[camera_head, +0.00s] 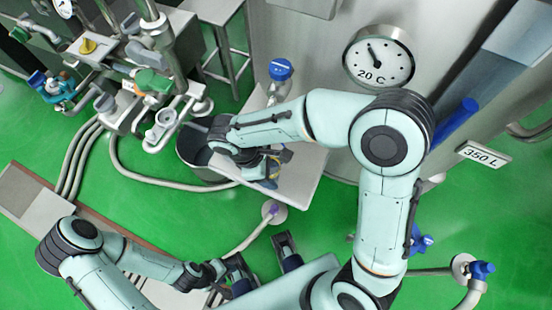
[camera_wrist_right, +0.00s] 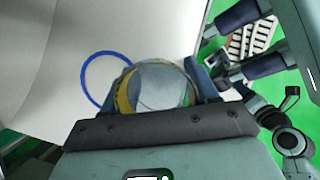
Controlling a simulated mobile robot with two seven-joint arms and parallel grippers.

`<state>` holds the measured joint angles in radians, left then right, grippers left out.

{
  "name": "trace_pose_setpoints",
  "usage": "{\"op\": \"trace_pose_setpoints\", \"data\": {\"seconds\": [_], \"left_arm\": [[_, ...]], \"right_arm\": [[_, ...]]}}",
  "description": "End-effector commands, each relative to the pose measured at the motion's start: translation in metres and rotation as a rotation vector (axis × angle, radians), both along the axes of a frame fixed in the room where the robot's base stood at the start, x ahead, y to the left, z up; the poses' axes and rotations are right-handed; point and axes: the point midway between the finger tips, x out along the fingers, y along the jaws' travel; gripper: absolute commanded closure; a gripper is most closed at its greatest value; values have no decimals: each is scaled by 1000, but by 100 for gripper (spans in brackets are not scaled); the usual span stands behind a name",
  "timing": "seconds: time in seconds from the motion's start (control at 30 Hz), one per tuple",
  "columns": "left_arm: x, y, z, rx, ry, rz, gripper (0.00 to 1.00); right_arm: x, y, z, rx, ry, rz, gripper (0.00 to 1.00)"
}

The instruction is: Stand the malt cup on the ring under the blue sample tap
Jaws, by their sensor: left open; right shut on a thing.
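The malt cup (camera_wrist_right: 160,88) is clear with a yellowish band. In the right wrist view it sits between the fingers of my right gripper (camera_wrist_right: 163,78), which is shut on it. In the head view my right arm covers most of the cup and the ring. The blue sample tap (camera_head: 280,70) shows above the shelf, beyond my right forearm. My left gripper (camera_head: 264,262) is open and empty, low in the head view.
A steel tank with a dial gauge (camera_head: 379,57) stands behind the shelf. A dark bucket (camera_head: 190,146) is at the shelf's left. Pipes and valves (camera_head: 150,82) fill the upper left. A purple-topped floor fitting (camera_head: 271,211) stands in front of the shelf. Green floor is open at left.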

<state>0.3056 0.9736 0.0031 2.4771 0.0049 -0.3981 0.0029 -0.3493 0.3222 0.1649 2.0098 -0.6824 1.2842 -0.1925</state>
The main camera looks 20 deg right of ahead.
Motion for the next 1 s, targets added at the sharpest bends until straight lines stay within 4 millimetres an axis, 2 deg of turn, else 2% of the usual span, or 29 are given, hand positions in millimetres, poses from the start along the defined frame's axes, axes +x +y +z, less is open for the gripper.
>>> {"op": "trace_pose_setpoints", "data": {"seconds": [0.1, 0.23, 0.3, 0.67, 0.7, 0.77, 0.8, 1.0], "left_arm": [[0, 0, 1, 0, 1, 0, 57], [-1, 0, 1, 0, 2, -1, 57], [0, 0, 0, 1, 1, 0, 57], [0, 0, -1, 1, -2, 1, 57], [1, 0, -2, 1, -3, 1, 57], [1, 0, -1, 1, -3, 1, 57], [1, 0, -1, 1, -3, 1, 57], [1, 0, -1, 1, -2, 1, 57]], "right_arm": [[15, -17, 0, -1, -1, -6, 75], [25, -30, 0, 0, -1, -4, 75], [23, -28, -6, -1, 2, 0, 75], [23, -28, -10, -1, 1, -1, 75], [23, -27, -10, -1, 1, -1, 38], [23, -27, -10, -1, 0, -1, 19], [23, -27, -10, -1, 1, -1, 16], [23, -27, -10, -1, 1, -1, 16]]}}
